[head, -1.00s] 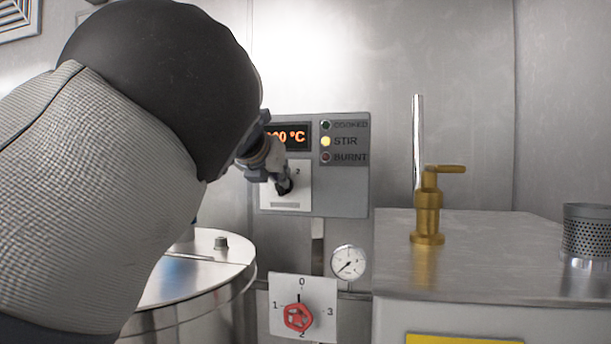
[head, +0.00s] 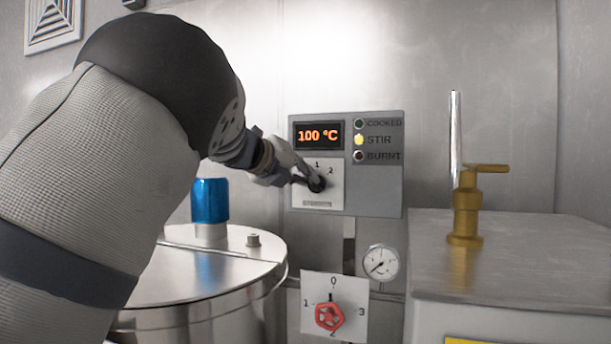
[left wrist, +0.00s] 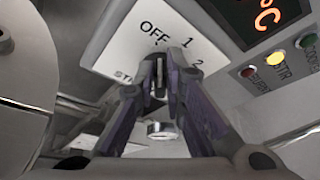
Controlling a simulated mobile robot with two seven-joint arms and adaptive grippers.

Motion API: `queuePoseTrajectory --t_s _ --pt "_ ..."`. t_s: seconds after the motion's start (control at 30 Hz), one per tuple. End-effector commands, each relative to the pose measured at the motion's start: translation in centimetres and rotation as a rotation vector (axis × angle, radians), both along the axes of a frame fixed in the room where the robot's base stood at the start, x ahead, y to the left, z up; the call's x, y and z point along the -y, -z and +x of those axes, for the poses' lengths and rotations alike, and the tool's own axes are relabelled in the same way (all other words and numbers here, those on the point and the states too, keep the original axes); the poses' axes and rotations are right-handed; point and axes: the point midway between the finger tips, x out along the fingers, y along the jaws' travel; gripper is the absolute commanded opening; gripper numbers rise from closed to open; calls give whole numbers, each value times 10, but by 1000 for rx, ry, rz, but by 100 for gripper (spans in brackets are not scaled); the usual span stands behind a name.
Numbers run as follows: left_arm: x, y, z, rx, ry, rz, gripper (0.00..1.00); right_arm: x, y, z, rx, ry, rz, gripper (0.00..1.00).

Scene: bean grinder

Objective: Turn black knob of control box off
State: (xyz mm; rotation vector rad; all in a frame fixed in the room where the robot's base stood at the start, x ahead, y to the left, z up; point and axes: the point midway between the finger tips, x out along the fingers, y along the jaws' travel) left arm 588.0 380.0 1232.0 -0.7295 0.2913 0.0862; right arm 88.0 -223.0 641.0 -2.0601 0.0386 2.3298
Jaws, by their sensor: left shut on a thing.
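The control box (head: 375,190) is a grey panel on the back wall. Its display reads 100 °C and the STIR light is lit yellow. The black knob (head: 316,184) sits on a white dial plate marked 1 and 2. My left gripper (head: 306,178) reaches in from the left and is shut on the knob. In the left wrist view the fingers (left wrist: 161,85) close around the knob in front of the plate (left wrist: 135,32), which shows OFF, 1 and 2. My right gripper is not in view.
A red valve knob (head: 329,315) and a pressure gauge (head: 380,262) are below the box. A brass tap (head: 466,207) stands on a metal cabinet at right.

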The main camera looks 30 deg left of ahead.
Motion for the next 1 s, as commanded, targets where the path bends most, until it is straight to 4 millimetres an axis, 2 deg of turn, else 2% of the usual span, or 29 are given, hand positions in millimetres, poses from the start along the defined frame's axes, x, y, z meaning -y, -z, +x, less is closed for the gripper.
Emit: queuePoseTrajectory --t_s 0.3,0.77,0.8,0.87,1.0 --pt "-1 2 0 21 1 -89 0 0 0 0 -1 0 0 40" --pt "-1 3 0 23 2 -100 0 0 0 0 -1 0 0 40" --pt "-1 3 0 23 2 -100 15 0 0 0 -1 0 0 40" --pt "-1 3 0 22 1 -100 29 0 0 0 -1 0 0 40" --pt "-1 2 0 23 1 -99 31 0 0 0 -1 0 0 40"
